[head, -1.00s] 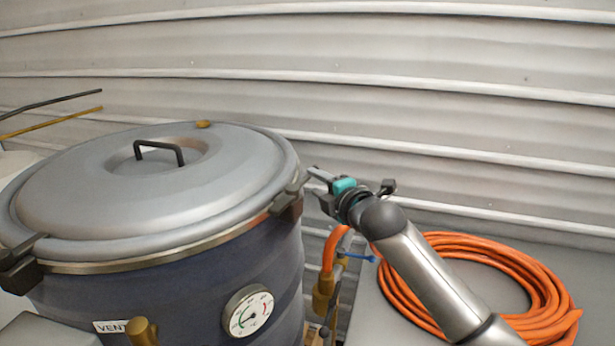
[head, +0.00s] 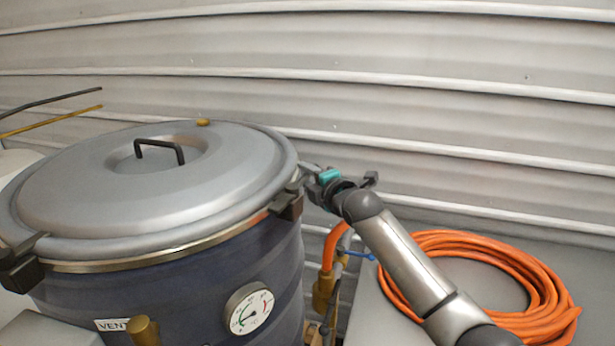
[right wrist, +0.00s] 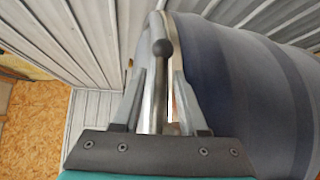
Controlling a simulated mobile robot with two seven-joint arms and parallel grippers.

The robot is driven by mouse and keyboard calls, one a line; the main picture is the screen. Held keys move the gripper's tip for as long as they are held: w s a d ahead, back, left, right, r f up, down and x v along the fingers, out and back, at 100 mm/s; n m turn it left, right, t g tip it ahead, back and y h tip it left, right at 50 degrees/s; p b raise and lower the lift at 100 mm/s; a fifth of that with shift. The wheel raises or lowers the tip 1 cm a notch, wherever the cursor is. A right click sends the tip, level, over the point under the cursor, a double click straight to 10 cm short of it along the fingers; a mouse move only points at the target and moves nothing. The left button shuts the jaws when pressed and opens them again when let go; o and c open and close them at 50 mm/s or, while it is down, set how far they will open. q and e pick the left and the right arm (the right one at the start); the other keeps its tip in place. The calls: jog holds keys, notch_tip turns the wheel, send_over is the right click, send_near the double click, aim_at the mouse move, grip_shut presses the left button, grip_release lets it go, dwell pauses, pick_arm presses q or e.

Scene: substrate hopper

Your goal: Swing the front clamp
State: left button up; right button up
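The grey-lidded dark blue vessel (head: 170,285) fills the left of the head view, with its lid (head: 90,195) down. Dark clamps sit on its rim at the right (head: 288,207) and left (head: 20,272); which is the front one is unclear. My right gripper (head: 308,174) is at the rim's right edge, just beyond the right clamp. In the right wrist view, its fingers (right wrist: 160,85) stand apart on either side of a grey bar. A dark ball knob (right wrist: 163,48) shows beyond the fingertips. Whether the fingers touch the bar is unclear. My left gripper is out of view.
An orange hose coil (head: 520,295) lies on a grey surface at the right, under my right arm. A dial gauge (head: 250,310) and brass fitting (head: 142,331) are on the vessel's front. A corrugated wall (head: 420,110) stands behind.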

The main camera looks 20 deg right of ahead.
grip_shut()
dwell(1.2)
